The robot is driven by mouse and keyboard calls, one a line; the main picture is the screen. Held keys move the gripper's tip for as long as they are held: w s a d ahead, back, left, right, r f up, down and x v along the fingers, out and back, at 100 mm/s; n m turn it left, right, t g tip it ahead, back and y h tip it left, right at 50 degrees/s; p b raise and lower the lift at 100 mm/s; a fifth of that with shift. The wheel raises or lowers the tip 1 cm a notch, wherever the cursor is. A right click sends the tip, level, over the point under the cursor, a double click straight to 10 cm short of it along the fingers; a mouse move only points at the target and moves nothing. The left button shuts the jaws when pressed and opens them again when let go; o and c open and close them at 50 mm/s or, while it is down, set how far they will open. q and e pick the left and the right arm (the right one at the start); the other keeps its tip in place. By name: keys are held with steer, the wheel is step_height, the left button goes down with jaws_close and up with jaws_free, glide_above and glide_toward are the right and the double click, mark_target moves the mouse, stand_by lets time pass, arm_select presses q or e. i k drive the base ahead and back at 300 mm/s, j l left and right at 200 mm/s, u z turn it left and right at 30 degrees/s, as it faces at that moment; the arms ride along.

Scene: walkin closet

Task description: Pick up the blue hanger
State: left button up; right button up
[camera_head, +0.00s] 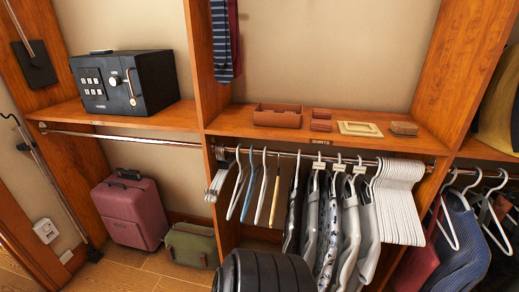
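The blue hanger (251,186) hangs from the metal rod (300,155) of the middle bay, seen nearly edge-on. It has a white hanger (236,190) close on its left and another white hanger (262,188) close on its right. Its hook is on the rod, and no garment hangs on it. Neither of my grippers shows in the head view, so their state cannot be seen.
Shirts (335,220) and a dense row of white hangers (400,200) fill the rod's right part. Above are small boxes (278,115) on a wooden shelf. A black safe (125,82), pink suitcase (130,212) and green bag (190,245) stand left. A ribbed black shape fills the bottom centre.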

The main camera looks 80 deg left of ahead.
mark_target(244, 210)
steer(key=u, duration=2.8)
